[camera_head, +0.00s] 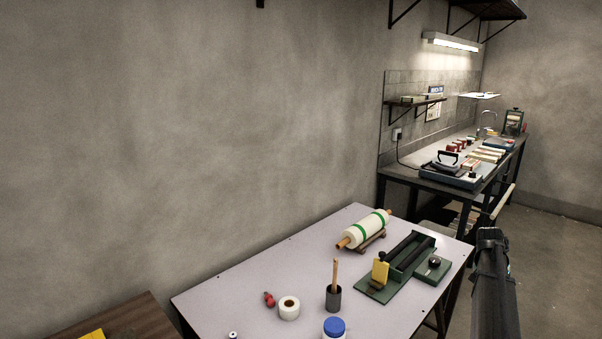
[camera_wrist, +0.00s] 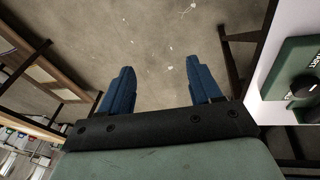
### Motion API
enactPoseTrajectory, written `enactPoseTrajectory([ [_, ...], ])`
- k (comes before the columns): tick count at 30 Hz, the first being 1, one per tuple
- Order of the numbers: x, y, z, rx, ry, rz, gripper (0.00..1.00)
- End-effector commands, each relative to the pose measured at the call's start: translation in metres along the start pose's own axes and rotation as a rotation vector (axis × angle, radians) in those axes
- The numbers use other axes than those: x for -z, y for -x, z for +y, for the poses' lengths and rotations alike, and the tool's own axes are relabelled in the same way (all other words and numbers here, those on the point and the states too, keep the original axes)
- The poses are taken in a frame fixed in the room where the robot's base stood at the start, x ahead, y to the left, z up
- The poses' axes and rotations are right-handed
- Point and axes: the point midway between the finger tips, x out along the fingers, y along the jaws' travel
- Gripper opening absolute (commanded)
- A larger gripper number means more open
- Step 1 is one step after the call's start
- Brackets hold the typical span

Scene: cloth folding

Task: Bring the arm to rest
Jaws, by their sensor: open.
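My gripper (camera_wrist: 158,76) shows in the wrist view with its two blue fingers spread wide apart. Nothing is between them; only bare floor shows beyond. In the head view my dark arm (camera_head: 495,290) stands at the lower right, beside the right edge of the table. The gripper's fingers cannot be made out in that view. No cloth is in sight.
The pale table (camera_head: 235,295) holds a fabric roll (camera_head: 365,231), a green tool (camera_head: 405,262), a dark cup (camera_head: 333,298), a tape roll (camera_head: 289,308) and a blue-lidded jar (camera_head: 334,328). A cluttered workbench (camera_head: 425,184) stands behind. Floor (camera_head: 560,270) at right is clear.

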Motion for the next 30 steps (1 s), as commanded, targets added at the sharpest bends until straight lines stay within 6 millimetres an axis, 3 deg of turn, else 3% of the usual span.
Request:
enactPoseTrajectory([
  [5, -0.029, -0.044, 0.004, -0.013, 0.009, -0.035, 0.64],
  [11, -0.081, -0.092, -0.017, -0.011, 0.077, -0.086, 0.64],
  [21, -0.216, -0.173, -0.069, 0.01, 0.269, -0.202, 0.64],
  [30, -0.339, -0.226, -0.088, 0.023, 0.432, -0.304, 0.64],
])
